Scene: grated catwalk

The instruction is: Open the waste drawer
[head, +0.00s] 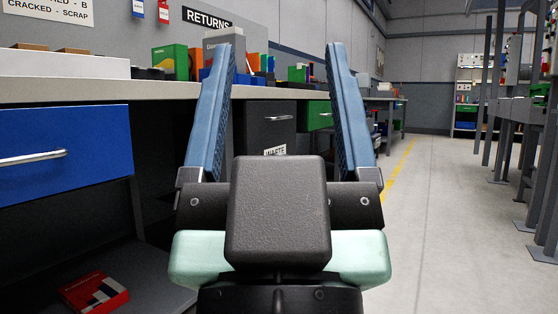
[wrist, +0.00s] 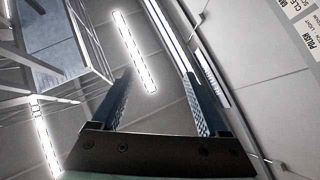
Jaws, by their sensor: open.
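The waste drawer (head: 262,130) is a dark grey front under the bench, ahead of me in the head view. It has a silver handle (head: 279,117) and a white WASTE label (head: 275,150), partly hidden behind my gripper. The drawer looks closed. My gripper (head: 282,50) points up in front of it, with its two blue fingers spread wide and nothing between them. The drawer shows between the fingers, farther off, and I see no contact. In the wrist view my gripper (wrist: 159,73) is open against the ceiling, and the drawer is out of that view.
A blue drawer (head: 60,135) is at the left, and a green drawer (head: 318,115) is right of the waste drawer. Boxes crowd the bench top (head: 100,91). Clear floor (head: 440,230) is at the right, before dark posts.

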